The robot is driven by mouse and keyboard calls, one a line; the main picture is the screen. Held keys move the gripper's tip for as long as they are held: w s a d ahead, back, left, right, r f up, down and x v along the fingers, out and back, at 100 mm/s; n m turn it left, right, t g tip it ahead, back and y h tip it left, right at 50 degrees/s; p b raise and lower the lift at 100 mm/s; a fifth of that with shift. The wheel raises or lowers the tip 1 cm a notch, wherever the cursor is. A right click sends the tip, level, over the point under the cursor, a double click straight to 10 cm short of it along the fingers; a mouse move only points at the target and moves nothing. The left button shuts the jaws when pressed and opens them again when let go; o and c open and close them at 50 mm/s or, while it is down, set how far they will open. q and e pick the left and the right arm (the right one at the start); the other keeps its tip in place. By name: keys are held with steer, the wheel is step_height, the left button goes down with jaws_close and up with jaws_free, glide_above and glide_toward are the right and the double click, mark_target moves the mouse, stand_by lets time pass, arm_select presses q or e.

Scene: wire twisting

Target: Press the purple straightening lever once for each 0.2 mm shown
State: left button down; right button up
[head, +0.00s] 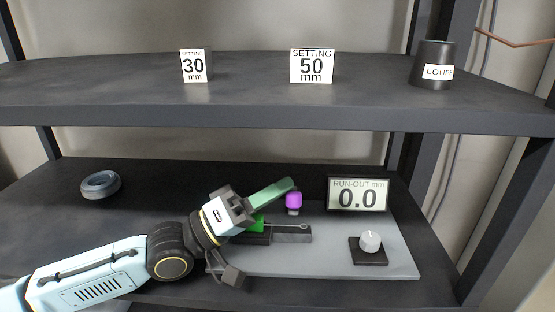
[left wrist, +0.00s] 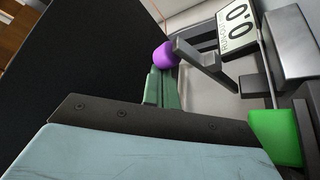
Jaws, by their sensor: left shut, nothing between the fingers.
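The purple lever knob (head: 294,199) stands on a short grey post on the light grey base plate (head: 330,262). The display (head: 357,194) behind it reads "RUN-OUT mm 0.0". My left gripper (head: 292,183) is shut and empty, its green fingers just left of and above the purple knob in the head view. In the left wrist view the purple knob (left wrist: 166,56) appears at the tips of the fingers (left wrist: 164,88); I cannot tell whether they touch. A green block (head: 257,223) sits below the gripper, partly hidden by it. My right gripper is not in view.
A dark bar (head: 291,235) with a thin ringed rod lies on the plate. A grey dial knob (head: 370,241) stands to the right. A grey ring (head: 101,184) lies at left. The upper shelf holds cards marked 30 (head: 193,66) and 50 (head: 312,66), and a loupe (head: 433,65).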

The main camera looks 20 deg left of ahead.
arm_select(q)
steer(key=s+a+f+b, duration=0.1)
steer(key=s+a, duration=0.2)
steer(key=a, duration=0.5)
steer(key=shift+s+a, duration=0.15)
steer(key=shift+a, duration=0.25)
steer(key=shift+f, duration=0.1)
stand_by(1.0)
